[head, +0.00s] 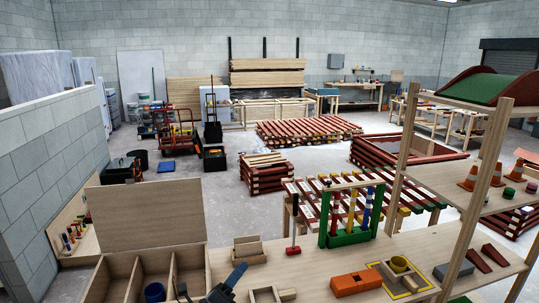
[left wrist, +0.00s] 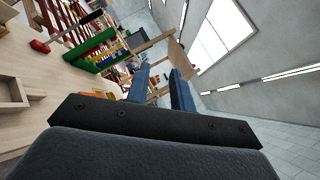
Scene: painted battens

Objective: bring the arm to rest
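My left gripper (head: 237,272) shows at the bottom of the head view, above the near edge of the workbench (head: 320,260), just right of a wooden compartment box. In the left wrist view its two blue fingers (left wrist: 160,82) stand apart, with nothing held between them. The gripper is tilted, as the left wrist view shows the room turned on its side. My right gripper is in neither view.
On the bench are small wooden trays (head: 248,252), a red-headed mallet (head: 292,250), a green rack (head: 348,238) and an orange block (head: 357,283). A wooden shelf (head: 440,184) stands at right.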

